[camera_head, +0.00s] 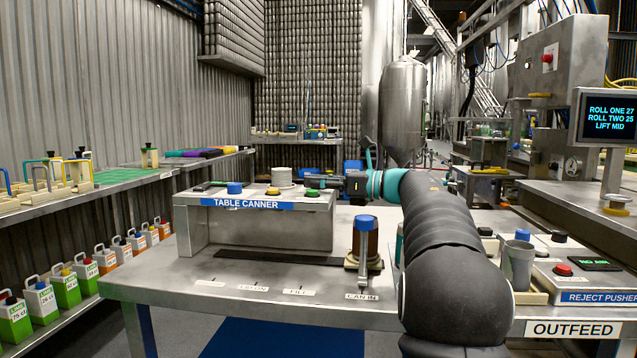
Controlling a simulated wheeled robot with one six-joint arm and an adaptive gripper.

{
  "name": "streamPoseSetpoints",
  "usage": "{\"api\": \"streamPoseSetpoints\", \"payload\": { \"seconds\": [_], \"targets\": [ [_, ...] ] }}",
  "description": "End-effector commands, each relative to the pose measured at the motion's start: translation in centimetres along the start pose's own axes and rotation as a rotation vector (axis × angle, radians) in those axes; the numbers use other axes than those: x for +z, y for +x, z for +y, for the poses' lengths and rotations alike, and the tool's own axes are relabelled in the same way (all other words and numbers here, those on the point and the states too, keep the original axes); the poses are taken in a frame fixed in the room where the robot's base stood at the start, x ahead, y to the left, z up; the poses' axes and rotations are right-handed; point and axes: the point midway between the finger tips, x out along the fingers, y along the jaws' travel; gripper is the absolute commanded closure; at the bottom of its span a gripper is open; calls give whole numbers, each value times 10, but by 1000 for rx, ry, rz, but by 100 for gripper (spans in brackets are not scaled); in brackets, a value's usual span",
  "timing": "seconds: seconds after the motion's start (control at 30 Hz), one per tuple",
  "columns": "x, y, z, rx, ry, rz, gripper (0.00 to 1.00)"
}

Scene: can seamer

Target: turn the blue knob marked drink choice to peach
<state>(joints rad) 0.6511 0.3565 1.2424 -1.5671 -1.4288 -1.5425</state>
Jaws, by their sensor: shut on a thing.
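A blue knob (235,188) sits on the top left of the table canner (262,228), a grey metal box with a blue name strip. No drink choice or peach marking is readable, so I cannot confirm this is the named knob. My gripper (306,182) is over the canner's right end, to the right of that knob and apart from it in the picture. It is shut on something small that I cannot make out. A second blue top (366,222) caps a brown cylinder at the canner's right, below my wrist.
Yellow (273,191) and green (312,193) buttons and a white round stack (282,176) are on or behind the canner. A grey cup (517,264) and the reject pusher panel (597,297) stand at right.

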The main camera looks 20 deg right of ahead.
Motion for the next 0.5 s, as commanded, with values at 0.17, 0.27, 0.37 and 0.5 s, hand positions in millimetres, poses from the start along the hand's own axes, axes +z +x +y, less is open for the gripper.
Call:
{"api": "streamPoseSetpoints", "payload": {
  "seconds": [0.17,0.27,0.37,0.5],
  "targets": [
    [-6,1,1,-67,-3,-3,100],
    [-6,1,2,-128,-4,-8,100],
    [-5,1,2,-189,-2,-12,100],
    [-2,1,1,-244,-1,-15,100]
  ]
}}
